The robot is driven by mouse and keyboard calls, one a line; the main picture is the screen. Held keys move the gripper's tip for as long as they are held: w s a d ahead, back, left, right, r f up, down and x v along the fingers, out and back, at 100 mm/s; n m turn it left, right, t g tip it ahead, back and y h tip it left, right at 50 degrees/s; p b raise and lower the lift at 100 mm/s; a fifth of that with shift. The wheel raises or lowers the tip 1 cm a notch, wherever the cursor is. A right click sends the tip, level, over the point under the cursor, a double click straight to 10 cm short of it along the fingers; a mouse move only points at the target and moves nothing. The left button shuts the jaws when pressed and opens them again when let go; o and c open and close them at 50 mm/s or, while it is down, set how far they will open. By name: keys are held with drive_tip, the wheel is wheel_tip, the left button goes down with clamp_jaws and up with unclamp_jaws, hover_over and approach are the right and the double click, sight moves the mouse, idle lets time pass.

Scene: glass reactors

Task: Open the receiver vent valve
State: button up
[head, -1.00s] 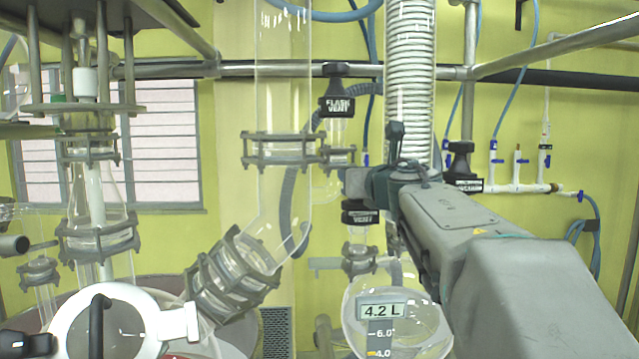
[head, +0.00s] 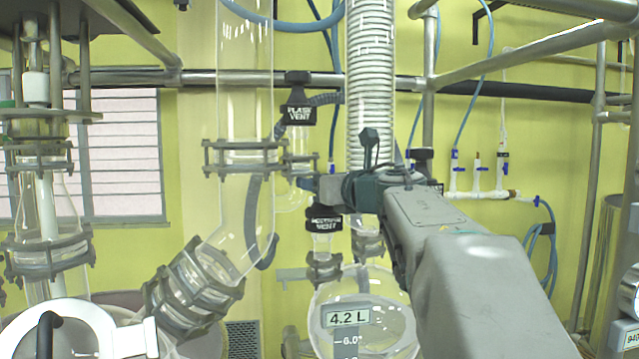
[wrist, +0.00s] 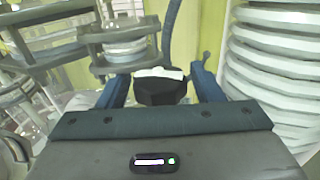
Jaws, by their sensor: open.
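The valve below my gripper has a black handle with a white label (head: 325,223); the second word reads VENT and the first is hard to read. It sits on a glass neck above the round receiver flask (head: 365,325), whose tag reads 4.2 L. My gripper (head: 318,184) is at the top of this handle in the head view and hides part of it. In the wrist view, the black handle (wrist: 158,90) lies between the two blue fingers of my open gripper (wrist: 160,84). Whether either finger touches it cannot be told.
A similar valve labelled FLASK VENT (head: 300,113) is above and left of my gripper. A ribbed condenser column (head: 370,70) stands close on the right, also in the wrist view (wrist: 275,60). Clamped glass tubing (head: 243,160) stands on the left. A metal rail (head: 230,78) crosses behind.

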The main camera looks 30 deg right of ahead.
drive_tip(key=shift+h, duration=0.3)
drive_tip(key=m+h+p, duration=0.1)
drive_tip(key=m+h, duration=0.1)
drive_tip(key=shift+a+r+h, duration=0.1)
drive_tip(key=shift+r+h, duration=0.05)
drive_tip(key=shift+h, duration=0.25)
drive_tip(key=m+h+p, duration=0.2)
drive_tip(key=h, duration=0.1)
drive_tip(key=shift+m+g+h, duration=0.3)
drive_tip(key=shift+g, duration=0.1)
drive_tip(key=m+g+h+p, duration=0.1)
drive_tip(key=m+h+p, duration=0.1)
drive_tip(key=h, duration=0.1)
drive_tip(key=shift+h, duration=0.3)
drive_tip(key=shift+m+g+h, duration=0.8)
drive_tip(key=shift+m+h, duration=0.1)
drive_tip(key=c, duration=0.8)
drive_tip(key=shift+o, duration=0.2)
drive_tip(key=shift+f+y, duration=0.2)
drive_tip(key=shift+y, duration=0.1)
